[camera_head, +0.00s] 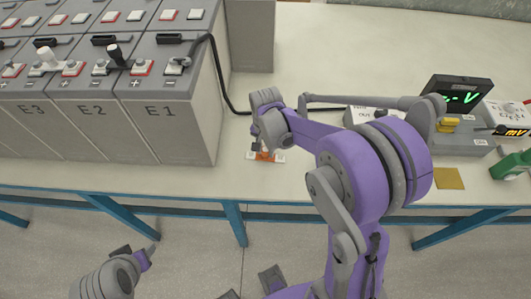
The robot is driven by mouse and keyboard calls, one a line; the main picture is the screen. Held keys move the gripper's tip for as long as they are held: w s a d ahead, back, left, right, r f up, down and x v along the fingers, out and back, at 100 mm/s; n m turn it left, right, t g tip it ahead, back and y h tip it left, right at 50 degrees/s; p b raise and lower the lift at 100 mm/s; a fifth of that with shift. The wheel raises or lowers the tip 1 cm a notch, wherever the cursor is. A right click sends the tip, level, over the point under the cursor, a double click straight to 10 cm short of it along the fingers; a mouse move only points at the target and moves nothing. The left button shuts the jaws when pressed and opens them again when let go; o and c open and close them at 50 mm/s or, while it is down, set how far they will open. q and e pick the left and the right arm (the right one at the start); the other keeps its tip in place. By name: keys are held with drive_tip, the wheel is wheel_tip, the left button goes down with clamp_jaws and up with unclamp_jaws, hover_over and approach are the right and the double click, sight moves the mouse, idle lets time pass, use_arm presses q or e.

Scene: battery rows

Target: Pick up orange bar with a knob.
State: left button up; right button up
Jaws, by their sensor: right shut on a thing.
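The orange bar (265,156) with pale ends is at the table's front part, right of the battery block marked E1. My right gripper (262,146) reaches down over it and is shut on it; the fingers hide the knob. I cannot tell whether the bar touches the table. My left gripper (136,252) is at the lower left, in front of the table and away from the bar. Its fingers look apart and empty.
Grey battery blocks (185,125) marked E1, E2 and E3 fill the table's left, with black and white knobs on top. A black cable (222,85) runs from E1 behind my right gripper. Meters (457,95), a yellow pad (447,178) and a green item (510,165) are at right.

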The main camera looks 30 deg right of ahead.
clamp_jaws()
drive_tip(key=shift+r, duration=0.15)
wheel_tip(320, 180, up, 10)
drive_tip(key=shift+f+p, duration=0.1)
drive_tip(key=shift+p, duration=0.25)
idle(3.7)
